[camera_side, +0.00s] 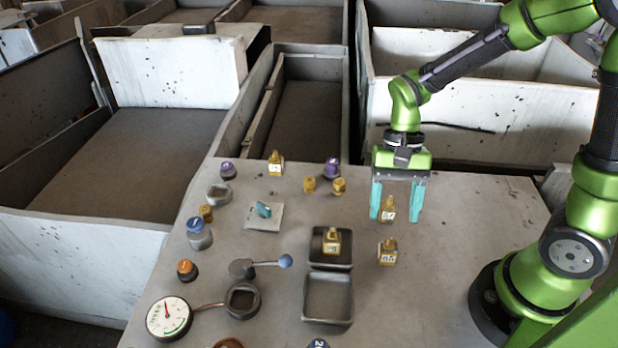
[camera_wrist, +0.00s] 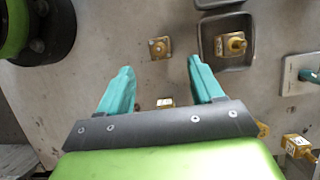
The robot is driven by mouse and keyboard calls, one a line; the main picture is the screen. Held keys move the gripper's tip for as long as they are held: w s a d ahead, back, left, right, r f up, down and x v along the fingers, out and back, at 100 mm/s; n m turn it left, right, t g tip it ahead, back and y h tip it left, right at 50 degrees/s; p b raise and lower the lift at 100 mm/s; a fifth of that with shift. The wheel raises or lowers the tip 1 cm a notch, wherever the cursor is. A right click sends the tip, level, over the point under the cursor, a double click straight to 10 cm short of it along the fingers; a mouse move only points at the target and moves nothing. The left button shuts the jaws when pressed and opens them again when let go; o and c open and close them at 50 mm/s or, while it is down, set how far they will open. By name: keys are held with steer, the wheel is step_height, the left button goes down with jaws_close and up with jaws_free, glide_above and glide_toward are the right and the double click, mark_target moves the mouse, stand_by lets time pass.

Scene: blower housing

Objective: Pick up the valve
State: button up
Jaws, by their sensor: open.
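Several yellow-brass valves with white labels stand on the grey table. One valve (camera_side: 388,210) shows between my fingers in the side view; the wrist view shows a valve (camera_wrist: 166,102) low between the fingers, partly hidden by the gripper body. Another valve (camera_side: 387,253) stands nearer the side camera, and a third (camera_side: 332,242) sits in a dark square tray (camera_side: 317,260). One more valve (camera_side: 275,164) stands at the back left. My gripper (camera_side: 395,214) points down, open, its teal fingers apart; it also shows in the wrist view (camera_wrist: 160,66). I cannot tell whether the fingers touch anything.
An empty grey tray (camera_side: 328,318) adjoins the dark one. A teal switch on a plate (camera_side: 263,214), a gauge (camera_side: 168,317), a lever with a blue ball (camera_side: 285,261) and several knobs fill the left. The table's right side (camera_side: 470,240) is clear. White bins stand behind.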

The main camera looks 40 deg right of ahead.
mark_target(390, 240)
steer(key=x, duration=0.9)
steer(key=shift+c, duration=0.5)
jaws_close()
